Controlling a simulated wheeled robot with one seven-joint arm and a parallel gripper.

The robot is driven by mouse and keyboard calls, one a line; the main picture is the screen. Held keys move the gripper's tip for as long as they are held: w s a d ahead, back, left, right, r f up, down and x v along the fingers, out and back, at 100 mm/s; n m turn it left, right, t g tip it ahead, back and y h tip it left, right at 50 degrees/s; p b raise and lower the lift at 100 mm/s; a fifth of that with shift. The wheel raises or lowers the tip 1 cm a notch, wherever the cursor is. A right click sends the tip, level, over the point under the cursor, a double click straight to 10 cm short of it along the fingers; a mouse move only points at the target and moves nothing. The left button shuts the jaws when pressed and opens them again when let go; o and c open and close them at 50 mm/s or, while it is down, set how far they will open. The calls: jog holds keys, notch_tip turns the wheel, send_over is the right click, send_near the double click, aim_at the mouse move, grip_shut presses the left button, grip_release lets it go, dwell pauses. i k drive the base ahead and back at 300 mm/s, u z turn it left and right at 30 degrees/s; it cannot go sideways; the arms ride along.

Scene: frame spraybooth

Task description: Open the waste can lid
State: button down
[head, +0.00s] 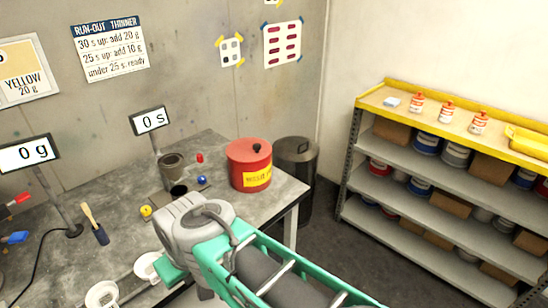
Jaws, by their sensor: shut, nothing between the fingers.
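The waste can (249,167) is a red round can with a yellow label, partly readable as waste. It stands upright on the right end of the grey bench. Its red lid (240,149) with a black knob (257,147) sits flat on top, closed. My gripper (174,272) is at the near edge of the bench, left of and nearer than the can, apart from it. It is shut and empty; its fingertips are largely hidden by my grey wrist and green arm.
A dark lidded bin (297,150) stands on the floor behind the can. A grey cup (172,166), a blue ball (202,180), a red item (200,158) and a yellow item (146,211) are left of the can. White cups (102,294) stand in front. A yellow-topped shelf (390,104) is right.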

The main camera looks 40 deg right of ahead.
aim_at(248, 151)
jog(key=u, duration=2.55)
jog(key=k, duration=1.2)
jog(key=z, duration=1.4)
jog(key=i, duration=0.5)
jog(key=z, duration=0.1)
